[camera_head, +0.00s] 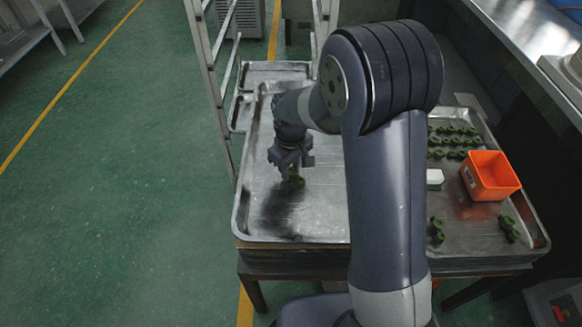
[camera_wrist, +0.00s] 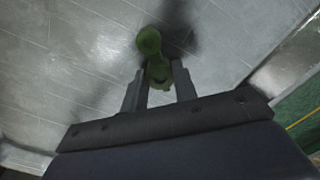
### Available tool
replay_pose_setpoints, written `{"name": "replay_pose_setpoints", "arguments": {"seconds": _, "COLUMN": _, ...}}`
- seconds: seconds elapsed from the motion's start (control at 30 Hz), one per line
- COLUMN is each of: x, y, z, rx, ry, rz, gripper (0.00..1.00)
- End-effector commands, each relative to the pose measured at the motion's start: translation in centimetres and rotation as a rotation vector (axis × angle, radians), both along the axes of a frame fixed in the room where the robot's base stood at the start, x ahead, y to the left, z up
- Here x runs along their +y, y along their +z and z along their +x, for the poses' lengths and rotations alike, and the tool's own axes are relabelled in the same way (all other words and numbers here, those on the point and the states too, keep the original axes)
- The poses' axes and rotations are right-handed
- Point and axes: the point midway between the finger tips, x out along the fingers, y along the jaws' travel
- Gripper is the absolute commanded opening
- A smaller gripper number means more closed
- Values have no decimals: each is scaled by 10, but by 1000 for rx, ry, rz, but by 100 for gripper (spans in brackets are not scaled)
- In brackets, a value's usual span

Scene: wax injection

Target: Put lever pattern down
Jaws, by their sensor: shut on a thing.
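The green lever pattern (camera_wrist: 150,45) shows between my fingers in the wrist view, its rounded far end sticking out past the fingertips. My gripper (camera_wrist: 160,80) is shut on it. In the head view my gripper (camera_head: 291,168) points down over the left metal tray (camera_head: 320,215), and a small part of the green pattern (camera_head: 298,180) shows below the fingers. A dark shadow lies on the tray close by. I cannot tell whether the pattern touches the tray surface. My arm hides part of the tray's right side.
The left part of the tray is bare. A metal rack frame (camera_head: 215,90) stands at the tray's left edge.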

Motion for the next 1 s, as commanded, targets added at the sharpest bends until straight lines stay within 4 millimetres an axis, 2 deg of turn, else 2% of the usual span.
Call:
{"name": "replay_pose_setpoints", "arguments": {"seconds": 0.3, "x": 0, "y": -4, "z": 0, "rx": -1, "ry": 0, "rz": 1, "gripper": 6}}
{"name": "replay_pose_setpoints", "arguments": {"seconds": 0.33, "x": 0, "y": -2, "z": 0, "rx": -1, "ry": 0, "rz": 1, "gripper": 30}}
{"name": "replay_pose_setpoints", "arguments": {"seconds": 0.57, "x": 0, "y": -2, "z": 0, "rx": -1, "ry": 0, "rz": 1, "gripper": 49}}
{"name": "replay_pose_setpoints", "arguments": {"seconds": 0.83, "x": 0, "y": 0, "z": 0, "rx": -1, "ry": 0, "rz": 0, "gripper": 49}}
{"name": "replay_pose_setpoints", "arguments": {"seconds": 1.0, "x": 1, "y": 18, "z": 1, "rx": -6, "ry": 0, "rz": 3, "gripper": 49}}
